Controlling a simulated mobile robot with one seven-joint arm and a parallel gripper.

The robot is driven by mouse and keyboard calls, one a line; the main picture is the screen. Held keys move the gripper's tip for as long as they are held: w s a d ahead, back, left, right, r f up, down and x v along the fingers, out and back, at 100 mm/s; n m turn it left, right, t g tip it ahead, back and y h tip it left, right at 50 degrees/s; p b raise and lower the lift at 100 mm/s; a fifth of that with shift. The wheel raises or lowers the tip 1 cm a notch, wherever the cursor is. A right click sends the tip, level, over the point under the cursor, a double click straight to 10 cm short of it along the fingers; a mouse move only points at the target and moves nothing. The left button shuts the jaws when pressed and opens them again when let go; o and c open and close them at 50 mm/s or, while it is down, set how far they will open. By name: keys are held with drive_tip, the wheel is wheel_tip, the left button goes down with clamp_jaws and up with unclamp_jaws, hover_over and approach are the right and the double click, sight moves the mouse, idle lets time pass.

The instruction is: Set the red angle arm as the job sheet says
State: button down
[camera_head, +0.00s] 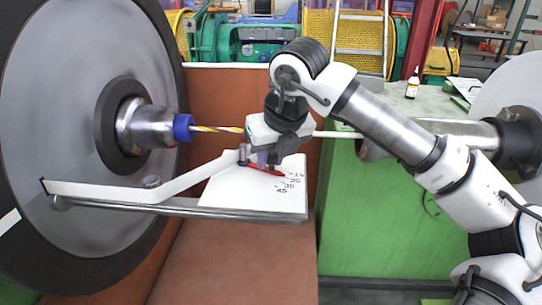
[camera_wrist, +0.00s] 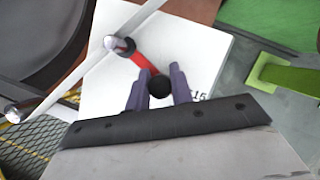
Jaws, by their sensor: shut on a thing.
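The red angle arm (camera_head: 275,171) lies over a white plate (camera_head: 240,196) with printed numbers along its right side. Its tip points close to the top number, which seems to be 15. In the wrist view the red arm (camera_wrist: 145,62) runs from a metal pivot post (camera_wrist: 119,44) to a black knob (camera_wrist: 159,88). My gripper (camera_head: 262,160) is over the plate. In the wrist view its two purple fingers (camera_wrist: 162,88) are shut on the black knob. The lower numbers include 35 and 45; fingers hide part of the scale in the wrist view.
A large grey disc (camera_head: 60,110) with a dark rim stands at left. A white bar (camera_head: 130,189) and a metal rail (camera_head: 150,208) run to the plate. A twisted strand (camera_head: 215,129) passes behind my gripper. A green bench (camera_head: 370,200) with a small bottle (camera_head: 413,83) and papers (camera_head: 465,88) stands right.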

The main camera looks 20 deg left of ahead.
drive_tip(key=shift+w+f+n+b, duration=0.1)
drive_tip(key=shift+w+n+b, duration=0.25)
drive_tip(key=shift+n+b, duration=0.2)
drive_tip(key=shift+w+n+g, duration=0.2)
drive_tip(key=shift+n+g, duration=0.2)
drive_tip(key=shift+n, duration=0.05)
drive_tip(key=c, duration=1.2)
unclamp_jaws()
drive_tip(key=shift+c, duration=0.2)
drive_tip(key=b+v, duration=0.1)
drive_tip(key=v, duration=1.3)
drive_tip(key=shift+d, duration=0.25)
drive_tip(key=shift+f, duration=0.15)
